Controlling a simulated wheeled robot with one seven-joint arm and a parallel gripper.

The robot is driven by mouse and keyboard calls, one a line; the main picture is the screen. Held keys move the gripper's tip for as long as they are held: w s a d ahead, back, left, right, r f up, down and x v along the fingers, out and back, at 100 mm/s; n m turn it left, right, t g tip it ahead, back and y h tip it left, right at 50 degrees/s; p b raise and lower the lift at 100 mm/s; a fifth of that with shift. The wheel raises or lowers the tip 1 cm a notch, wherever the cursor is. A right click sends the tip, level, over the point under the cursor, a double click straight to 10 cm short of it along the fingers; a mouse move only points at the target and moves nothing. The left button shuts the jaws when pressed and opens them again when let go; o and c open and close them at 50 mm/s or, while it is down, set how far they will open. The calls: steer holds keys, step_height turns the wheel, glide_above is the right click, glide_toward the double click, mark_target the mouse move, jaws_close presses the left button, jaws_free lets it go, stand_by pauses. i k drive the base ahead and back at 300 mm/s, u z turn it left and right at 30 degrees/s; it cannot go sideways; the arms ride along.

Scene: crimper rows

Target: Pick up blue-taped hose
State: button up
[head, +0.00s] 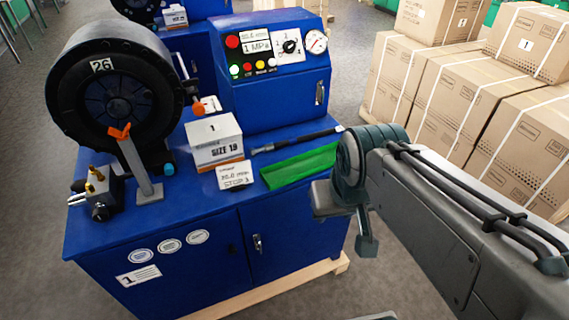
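A black hose (300,141) lies on the blue bench top, behind a green tray (300,166). It runs from a metal fitting at its left end to a small pale bluish band at its right end. The band is too small to make out clearly as blue tape. My gripper (350,222) is at the end of my grey arm, in front of the bench's right edge. It is to the right of and nearer than the hose, apart from it. Its fingers are seen only in part, so their opening is unclear.
On the bench (215,215) stand a black crimper (115,100), a white box (213,140) marked SIZE 19, a small sign card (235,175) and a control cabinet (270,75) with gauge. Strapped cartons (420,80) fill the right. Grey floor is free in front.

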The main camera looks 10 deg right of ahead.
mark_target(268, 148)
steer(key=u, duration=0.05)
steer(key=k, duration=0.55)
steer(key=z, duration=1.05)
steer(key=i, duration=0.75)
steer(key=z, duration=0.65)
steer(key=i, duration=0.8)
steer(key=u, duration=0.85)
steer(key=i, duration=0.65)
steer(key=u, duration=0.7)
